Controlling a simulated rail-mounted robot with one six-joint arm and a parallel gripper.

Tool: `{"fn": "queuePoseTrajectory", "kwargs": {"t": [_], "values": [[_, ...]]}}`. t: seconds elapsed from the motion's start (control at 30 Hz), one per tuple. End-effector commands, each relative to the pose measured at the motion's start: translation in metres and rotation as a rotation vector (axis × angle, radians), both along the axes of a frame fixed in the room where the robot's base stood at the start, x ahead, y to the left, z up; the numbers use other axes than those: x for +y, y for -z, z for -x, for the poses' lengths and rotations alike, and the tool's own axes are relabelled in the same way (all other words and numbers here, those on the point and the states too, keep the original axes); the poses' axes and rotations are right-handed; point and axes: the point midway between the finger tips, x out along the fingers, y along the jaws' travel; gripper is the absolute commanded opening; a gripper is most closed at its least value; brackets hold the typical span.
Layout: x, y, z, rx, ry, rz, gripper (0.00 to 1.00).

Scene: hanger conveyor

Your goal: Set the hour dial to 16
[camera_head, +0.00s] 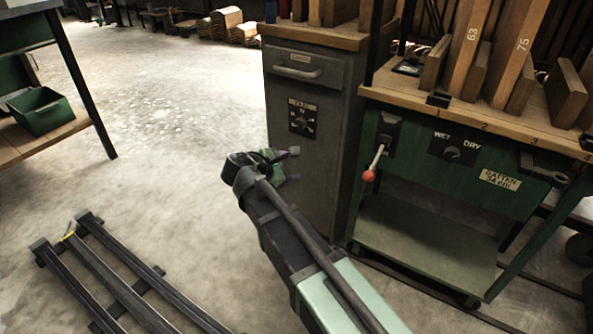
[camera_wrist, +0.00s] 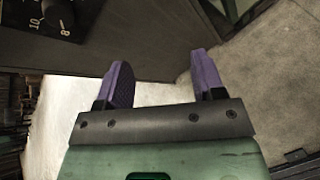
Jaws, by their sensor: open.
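A black dial plate (camera_head: 302,119) with a round knob is on the front of the grey cabinet, below its drawer. Its small label and pointer setting are too small to read. In the wrist view the dial plate (camera_wrist: 57,18) is cut off at the upper left. The numbers 10 and 8 show beside part of its dark knob, and the rest is out of frame. My gripper (camera_head: 296,165) is in front of the cabinet, below and apart from the dial. In the wrist view its two purple fingers (camera_wrist: 163,76) are spread with nothing between them.
A green bench (camera_head: 400,150) at right carries a red-knobbed lever (camera_head: 369,175) and a WET/DRY knob (camera_head: 452,154). Wooden boards stand on its top. The cabinet has a drawer handle (camera_head: 297,72) above the dial. Dark rails (camera_head: 110,280) lie on the floor at lower left. Floor left of the cabinet is clear.

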Motion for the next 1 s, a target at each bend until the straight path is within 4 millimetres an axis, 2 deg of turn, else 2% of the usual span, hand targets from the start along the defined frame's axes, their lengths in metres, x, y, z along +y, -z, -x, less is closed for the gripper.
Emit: {"fn": "queuePoseTrajectory", "kwargs": {"t": [0.03, 0.07, 0.1, 0.13, 0.2, 0.3, 0.4, 0.57, 1.0], "values": [[0.02, 0.044, -0.023, 0.053, -0.129, 0.217, 0.63], [0.027, 0.032, -0.034, 0.102, -0.203, 0.379, 0.63], [0.032, 0.003, -0.045, 0.173, -0.271, 0.578, 0.63], [0.033, -0.017, -0.051, 0.228, -0.309, 0.712, 0.63], [0.036, -0.037, -0.057, 0.351, -0.367, 0.962, 0.63], [0.037, -0.046, -0.058, 0.484, -0.415, 1.145, 0.63], [0.037, -0.046, -0.058, 0.543, -0.435, 1.192, 0.63], [0.033, -0.045, -0.063, 0.548, -0.435, 1.194, 0.63], [-0.024, -0.045, -0.132, 0.547, -0.434, 1.189, 0.63]]}}
